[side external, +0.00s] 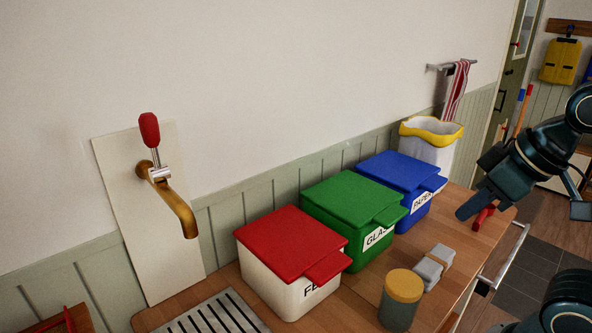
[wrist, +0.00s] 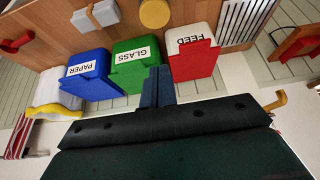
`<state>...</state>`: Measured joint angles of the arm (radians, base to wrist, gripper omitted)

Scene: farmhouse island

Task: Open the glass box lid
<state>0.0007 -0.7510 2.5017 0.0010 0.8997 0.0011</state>
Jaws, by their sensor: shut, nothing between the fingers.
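The glass box is the green one with a white GLASS label, and its green lid (side external: 351,199) lies flat and closed, with a tab sticking out over the front. In the wrist view the green box (wrist: 132,76) stands between the blue and red boxes. My gripper (side external: 466,211) is shut and empty, in the air to the right of the boxes in the side view. In the wrist view its fingertips (wrist: 158,72) overlap the edge of the green box in the picture. No contact with the lid shows.
The blue PAPER box (side external: 398,174) and the red-lidded FEED box (side external: 291,245) flank it, both closed. A yellow-lidded jar (side external: 402,296), a grey wrapped block (side external: 433,266) and a red object (side external: 484,215) lie along the counter front. A tap (side external: 175,203) is at left. Air above the lids is free.

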